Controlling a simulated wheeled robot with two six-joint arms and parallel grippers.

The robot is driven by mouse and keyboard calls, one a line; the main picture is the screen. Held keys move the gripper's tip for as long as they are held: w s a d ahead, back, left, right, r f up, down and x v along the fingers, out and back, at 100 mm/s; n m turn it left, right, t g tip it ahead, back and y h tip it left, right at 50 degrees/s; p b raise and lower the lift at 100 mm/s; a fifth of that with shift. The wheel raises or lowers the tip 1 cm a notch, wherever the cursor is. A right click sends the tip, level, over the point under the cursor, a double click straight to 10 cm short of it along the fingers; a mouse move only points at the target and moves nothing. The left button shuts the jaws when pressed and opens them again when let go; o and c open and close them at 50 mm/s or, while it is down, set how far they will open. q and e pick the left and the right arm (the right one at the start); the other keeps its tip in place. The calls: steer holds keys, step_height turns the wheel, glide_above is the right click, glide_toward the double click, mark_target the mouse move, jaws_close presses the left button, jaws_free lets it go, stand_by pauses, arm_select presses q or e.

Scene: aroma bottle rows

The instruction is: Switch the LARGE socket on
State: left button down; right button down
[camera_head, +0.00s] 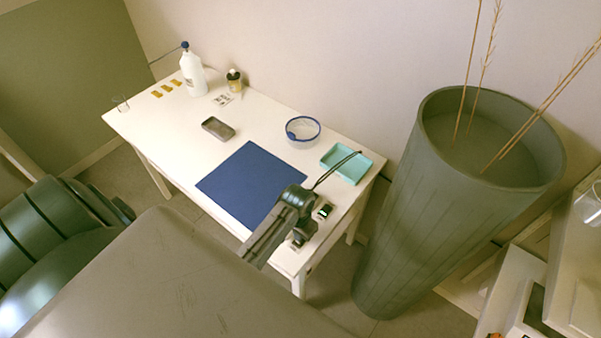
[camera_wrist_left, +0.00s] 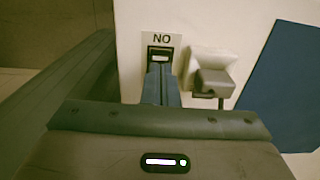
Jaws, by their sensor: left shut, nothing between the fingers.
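A small black switch unit (camera_wrist_left: 160,54) with a pale lit window sits on the white table. A label (camera_wrist_left: 161,39) beside it reads "NO" from my wrist. A small box with a green light (camera_head: 324,211) shows near the table's right end in the head view. A grey block on a white base (camera_wrist_left: 212,76) stands beside the switch. My left gripper (camera_head: 306,205) is over that corner. Its shut, empty fingers (camera_wrist_left: 161,76) overlap the switch's near edge in the wrist view. I cannot tell whether they touch it. My right gripper is not in view.
A blue mat (camera_head: 245,187) lies mid-table. A teal tray (camera_head: 350,163), a blue-rimmed bowl (camera_head: 303,131), a grey tray (camera_head: 218,128) and a white bottle (camera_head: 193,76) stand farther back. A large green planter (camera_head: 440,200) stands close by the table's right end.

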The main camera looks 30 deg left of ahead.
arm_select(q)
steer(key=shift+f+b, duration=0.5)
steer(key=shift+f, duration=0.7)
stand_by(0.6)
steer(key=shift+r, duration=0.1)
step_height(320, 180, up, 2)
steer(key=shift+r+p, duration=0.25)
steer(key=shift+p, duration=1)
steer(key=shift+r, duration=2.15)
